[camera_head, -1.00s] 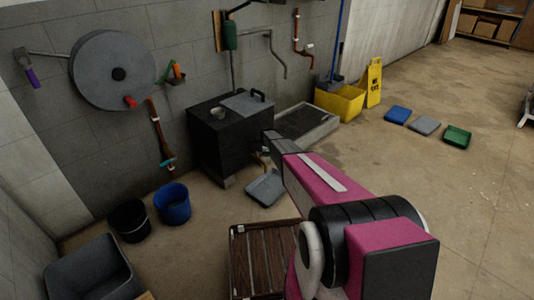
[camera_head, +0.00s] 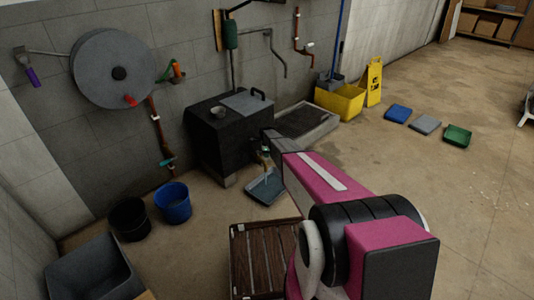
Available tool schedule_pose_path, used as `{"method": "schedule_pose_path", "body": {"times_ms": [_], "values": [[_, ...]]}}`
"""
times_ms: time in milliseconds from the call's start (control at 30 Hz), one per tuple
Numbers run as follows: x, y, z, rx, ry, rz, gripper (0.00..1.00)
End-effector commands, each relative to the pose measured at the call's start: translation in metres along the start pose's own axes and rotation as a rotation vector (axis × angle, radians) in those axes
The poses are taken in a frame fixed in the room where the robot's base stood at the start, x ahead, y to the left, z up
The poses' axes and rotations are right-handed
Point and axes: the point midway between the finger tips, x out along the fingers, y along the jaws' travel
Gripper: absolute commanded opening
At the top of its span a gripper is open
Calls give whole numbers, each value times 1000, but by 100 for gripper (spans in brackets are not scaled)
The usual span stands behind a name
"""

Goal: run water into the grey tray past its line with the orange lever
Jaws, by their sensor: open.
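The grey tray (camera_head: 265,189) lies on the floor in front of the black tank (camera_head: 217,146). Its inside looks dark bluish, with a paler rim. A small tap (camera_head: 265,154) is at the tank's lower front, above the tray. A thin pale streak, apparently running water, hangs between tap and tray. I cannot make out the tray's line or the water level. My gripper (camera_head: 269,137) is at the far end of my magenta arm, against the tank's right front side in the picture. It is open; its fingers are barely visible. I cannot clearly see an orange lever at the tap.
A slatted wooden pallet (camera_head: 266,257) lies nearer me. A blue bucket (camera_head: 173,203) and black bucket (camera_head: 129,219) stand left. An orange-handled fitting (camera_head: 177,70) is on the wall. A yellow mop bucket (camera_head: 340,103) and wet-floor sign (camera_head: 374,82) stand behind right.

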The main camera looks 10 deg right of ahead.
Motion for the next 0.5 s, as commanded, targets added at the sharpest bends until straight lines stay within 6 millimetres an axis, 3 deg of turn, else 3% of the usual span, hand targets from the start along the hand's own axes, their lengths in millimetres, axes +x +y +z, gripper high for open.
{"method": "schedule_pose_path", "body": {"times_ms": [267,500], "values": [[-26,2,0,0,0,0,52],[-71,2,0,0,0,-1,52]]}}
